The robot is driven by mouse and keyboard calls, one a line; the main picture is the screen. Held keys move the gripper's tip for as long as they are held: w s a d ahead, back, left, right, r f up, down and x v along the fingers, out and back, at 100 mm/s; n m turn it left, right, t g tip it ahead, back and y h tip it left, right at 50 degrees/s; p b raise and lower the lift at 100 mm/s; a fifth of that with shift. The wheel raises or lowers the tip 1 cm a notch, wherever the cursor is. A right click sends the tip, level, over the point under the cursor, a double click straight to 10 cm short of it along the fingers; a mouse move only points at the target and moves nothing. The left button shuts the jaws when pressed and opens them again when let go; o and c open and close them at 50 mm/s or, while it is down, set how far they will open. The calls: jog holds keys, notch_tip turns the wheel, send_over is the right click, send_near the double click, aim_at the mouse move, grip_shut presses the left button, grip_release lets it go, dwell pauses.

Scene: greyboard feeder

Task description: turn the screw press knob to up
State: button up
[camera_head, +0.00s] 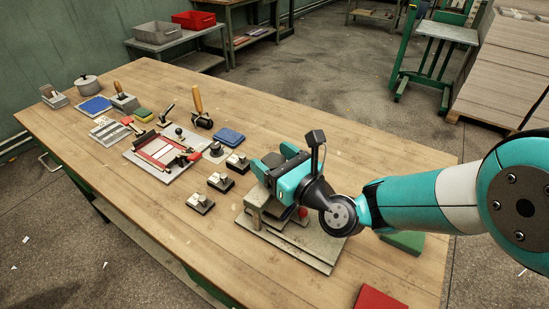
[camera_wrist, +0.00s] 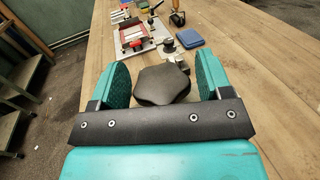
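The screw press (camera_head: 253,199) stands on a grey base plate near the table's right end, largely covered by my gripper (camera_head: 273,160) and wrist in the head view. In the wrist view, the dark, lobed screw press knob (camera_wrist: 163,84) lies between the two teal fingers of my gripper (camera_wrist: 163,68). A gap shows on each side of the knob, so the gripper is open around or above it. The height of the fingers relative to the knob is unclear. The knob cannot be made out in the head view.
The wooden table (camera_head: 330,163) holds several small clamp blocks (camera_head: 201,203), a red-framed jig (camera_head: 165,150) and a blue pad (camera_head: 230,137) left of the press. A green block (camera_head: 403,242) and a red sheet (camera_head: 380,298) lie on the right. The table behind the press is clear.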

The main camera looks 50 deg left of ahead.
jog(key=c, duration=0.7)
jog(key=shift+f+g+b, duration=0.1)
jog(key=shift+g+b, duration=0.2)
jog(key=shift+b, duration=0.15)
jog(key=shift+w+f+n+g+b, duration=0.1)
jog(key=shift+n+g+b, duration=0.6)
jog(key=shift+g, duration=0.1)
jog(key=n+g+b, duration=0.2)
jog(key=g, duration=0.1)
jog(key=shift+f+h, duration=0.1)
jog(key=shift+h, duration=0.2)
jog(key=n+g+h+b, duration=0.2)
jog(key=n+g+b, duration=0.1)
jog(key=g, duration=0.2)
jog(key=shift+n+b, duration=0.35)
jog(key=shift+n, duration=0.05)
jog(key=shift+g, duration=0.4)
jog(key=shift+r+n+g+h+b, duration=0.3)
jog(key=shift+n+g+h+b, duration=0.05)
jog(key=shift+n+g+h, duration=0.05)
